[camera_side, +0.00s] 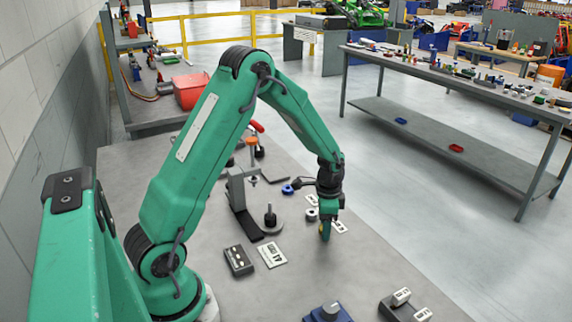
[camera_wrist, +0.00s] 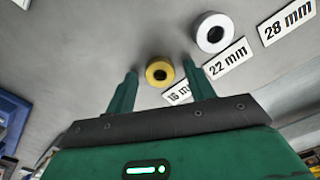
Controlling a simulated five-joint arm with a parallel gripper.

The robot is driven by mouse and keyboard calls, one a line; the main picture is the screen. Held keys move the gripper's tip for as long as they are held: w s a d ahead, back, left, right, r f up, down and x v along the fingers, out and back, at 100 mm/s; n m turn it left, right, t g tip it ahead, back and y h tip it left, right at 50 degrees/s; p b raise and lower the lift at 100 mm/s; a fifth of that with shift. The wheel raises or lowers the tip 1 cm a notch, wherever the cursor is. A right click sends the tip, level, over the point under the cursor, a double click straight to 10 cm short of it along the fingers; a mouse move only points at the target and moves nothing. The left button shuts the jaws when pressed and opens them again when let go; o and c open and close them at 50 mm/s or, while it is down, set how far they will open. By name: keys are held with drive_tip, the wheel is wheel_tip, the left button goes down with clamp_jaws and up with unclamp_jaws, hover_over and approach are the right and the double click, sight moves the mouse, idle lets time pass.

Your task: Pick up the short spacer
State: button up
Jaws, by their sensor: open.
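The short spacer appears to be the yellow ring (camera_wrist: 160,66) beside the partly hidden "16 mm" label (camera_wrist: 177,94). In the wrist view it shows between the two green fingertips of my gripper (camera_wrist: 162,74), which is open. I cannot tell whether either finger touches it. A white ring (camera_wrist: 209,44) lies to the right by the "22 mm" label (camera_wrist: 227,59). The "28 mm" label (camera_wrist: 286,22) is farther right.
A blue ring (camera_side: 287,189) lies on the bench left of my gripper. A stand with a round base (camera_side: 268,226), a dark box (camera_side: 238,260) and a printed card (camera_side: 271,255) are nearer my base. A blue block with a knob (camera_side: 328,313) sits at the front.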

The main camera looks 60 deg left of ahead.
drive_tip(key=c, duration=1.1)
drive_tip(key=shift+o, duration=0.2)
drive_tip(key=shift+r, duration=0.15)
drive_tip(key=shift+r, duration=0.45)
drive_tip(key=r, duration=0.3)
drive_tip(key=shift+d+r, duration=0.15)
drive_tip(key=shift+d, duration=0.05)
drive_tip(key=s+d+r, duration=0.3)
drive_tip(key=d+r, duration=0.3)
drive_tip(key=d, duration=0.4)
drive_tip(key=shift+s+d+r, duration=0.25)
drive_tip(key=shift+s+d, duration=0.05)
drive_tip(key=shift+d, duration=0.1)
drive_tip(key=shift+a, duration=0.1)
